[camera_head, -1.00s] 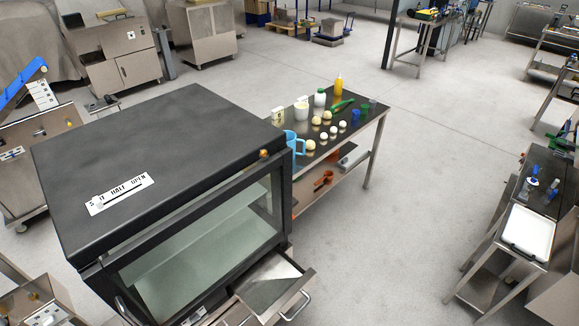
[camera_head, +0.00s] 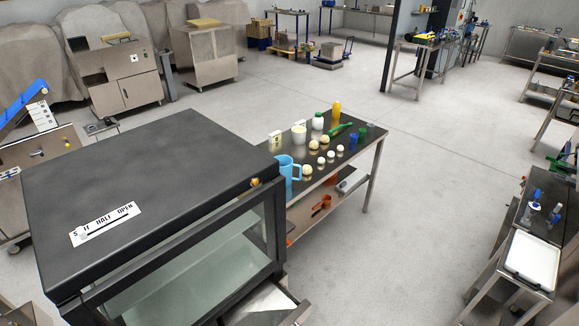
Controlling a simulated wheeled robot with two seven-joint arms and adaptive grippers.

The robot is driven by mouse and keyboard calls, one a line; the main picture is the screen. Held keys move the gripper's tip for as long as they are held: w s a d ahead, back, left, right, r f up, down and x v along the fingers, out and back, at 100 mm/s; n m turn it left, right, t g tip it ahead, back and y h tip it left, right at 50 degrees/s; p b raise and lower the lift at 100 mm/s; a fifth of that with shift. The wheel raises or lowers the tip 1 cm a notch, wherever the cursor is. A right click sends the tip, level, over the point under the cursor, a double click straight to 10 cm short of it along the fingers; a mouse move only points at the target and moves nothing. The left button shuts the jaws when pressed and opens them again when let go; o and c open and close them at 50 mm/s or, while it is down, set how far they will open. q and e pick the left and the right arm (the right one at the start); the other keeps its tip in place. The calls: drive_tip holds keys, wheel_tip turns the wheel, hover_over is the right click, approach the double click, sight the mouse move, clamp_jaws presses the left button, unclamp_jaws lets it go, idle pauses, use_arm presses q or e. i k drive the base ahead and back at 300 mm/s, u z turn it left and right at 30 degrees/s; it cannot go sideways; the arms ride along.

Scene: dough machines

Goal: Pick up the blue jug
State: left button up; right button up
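The blue jug (camera_head: 284,172) is light blue with a handle on its right side. It stands upright at the near left end of a dark-topped steel table (camera_head: 345,152). Its lower left part is hidden behind the corner of a big black machine. Neither of my grippers shows in the head view.
The black machine with a glass front (camera_head: 150,195) fills the lower left. A cart with a white tray (camera_head: 532,258) stands at right.

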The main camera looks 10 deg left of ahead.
sight(286, 162)
drive_tip(key=i, duration=1.05)
